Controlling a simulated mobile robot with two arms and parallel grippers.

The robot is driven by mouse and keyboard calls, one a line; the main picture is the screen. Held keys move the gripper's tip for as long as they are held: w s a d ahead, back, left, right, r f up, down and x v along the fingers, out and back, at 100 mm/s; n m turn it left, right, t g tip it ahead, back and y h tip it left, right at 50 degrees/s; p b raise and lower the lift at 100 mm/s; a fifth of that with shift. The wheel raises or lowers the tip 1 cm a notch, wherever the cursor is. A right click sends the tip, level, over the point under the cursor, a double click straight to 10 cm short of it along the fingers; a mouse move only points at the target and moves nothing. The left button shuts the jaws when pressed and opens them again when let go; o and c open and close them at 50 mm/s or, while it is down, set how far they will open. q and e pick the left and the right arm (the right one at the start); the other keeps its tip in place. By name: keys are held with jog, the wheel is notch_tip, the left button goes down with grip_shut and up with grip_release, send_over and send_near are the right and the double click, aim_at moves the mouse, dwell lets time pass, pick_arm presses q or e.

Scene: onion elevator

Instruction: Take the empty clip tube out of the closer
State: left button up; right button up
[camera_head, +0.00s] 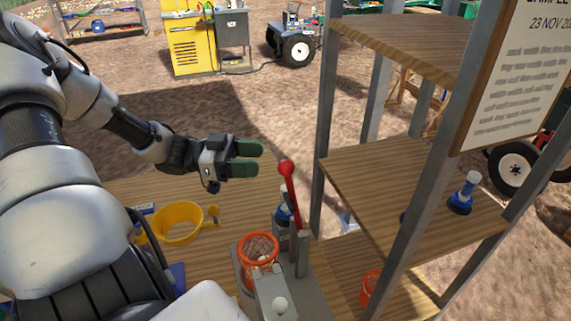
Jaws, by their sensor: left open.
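My left gripper (260,158) hangs over the wooden bench, its two dark green fingers apart and empty. The closer (302,255) is a grey device at the right end of the bench, with a red ball-topped lever (290,185) standing up from it. A blue and white tube-like piece (283,214) stands at the closer beside the lever, partly hidden; it looks like the clip tube, but I cannot tell whether it is empty. The gripper is apart from it, up and to the left in the picture. My right gripper is not in view.
An orange mesh basket (258,247) sits at the closer's left side. A wooden shelf rack (400,185) with grey posts stands close on the right, bearing another blue and white piece (465,188).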

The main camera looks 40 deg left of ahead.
pick_arm(q)
notch_tip(320, 180, down, 9)
jog(key=b, duration=0.2)
jog(key=x, duration=0.2)
jog(key=b+x, duration=0.1)
jog(key=x, duration=0.2)
jog(key=b+x, duration=0.1)
jog(key=x, duration=0.1)
jog(key=shift+w+a+f, duration=0.1)
jog(key=shift+w+a, duration=0.1)
jog(key=shift+w, duration=0.25)
jog(key=shift+d, duration=0.15)
jog(key=c, duration=1)
